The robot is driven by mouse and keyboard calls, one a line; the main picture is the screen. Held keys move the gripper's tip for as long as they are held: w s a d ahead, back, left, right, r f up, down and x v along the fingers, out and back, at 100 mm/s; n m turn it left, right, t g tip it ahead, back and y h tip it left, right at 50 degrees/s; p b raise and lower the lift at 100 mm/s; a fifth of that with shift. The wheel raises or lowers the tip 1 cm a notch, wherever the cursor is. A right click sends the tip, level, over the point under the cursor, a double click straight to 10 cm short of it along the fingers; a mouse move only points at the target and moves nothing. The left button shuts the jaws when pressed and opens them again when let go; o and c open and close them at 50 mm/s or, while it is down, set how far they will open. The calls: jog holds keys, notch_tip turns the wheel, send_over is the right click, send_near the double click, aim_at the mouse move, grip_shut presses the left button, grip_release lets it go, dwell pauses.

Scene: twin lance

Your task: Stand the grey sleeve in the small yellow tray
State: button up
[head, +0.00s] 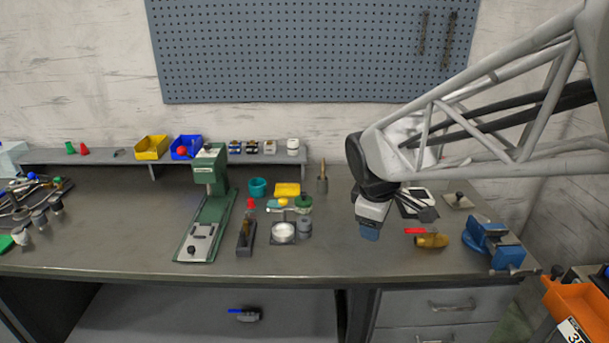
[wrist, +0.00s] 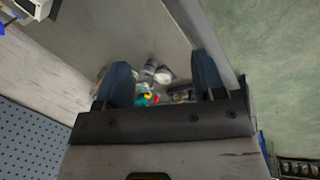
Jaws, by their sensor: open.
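A short grey cylinder, which looks like the grey sleeve (head: 304,226), stands on the bench beside a white round dish. A small flat yellow tray (head: 287,189) lies behind it, close to a teal ring. The cluster of bench items shows small and blurred beyond the fingers; I cannot tell the sleeve there for certain.
The white dish (head: 283,232), teal ring (head: 258,187), green-topped jar (head: 303,203) and a dark holder with a brown rod (head: 322,184) crowd the area. A green press (head: 207,210) stands left. A red-handled brass valve (head: 431,240) and blue vise (head: 493,244) stand right.

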jog(key=w+a+f+n, duration=0.3)
jog(key=w+a+n, duration=0.15)
jog(key=w, duration=0.25)
jog(key=w+a+f+n, duration=0.3)
jog(key=w+f+n, duration=0.15)
jog(key=w, duration=0.35)
jog(key=n+t, duration=0.1)
jog(key=n, duration=0.8)
send_over(301, 224)
jog(key=shift+h, duration=0.3)
notch_tip(301, 224, down, 9)
jog(key=shift+r, duration=0.15)
jog(key=shift+x, duration=1.3)
jog(key=shift+x, duration=2.6)
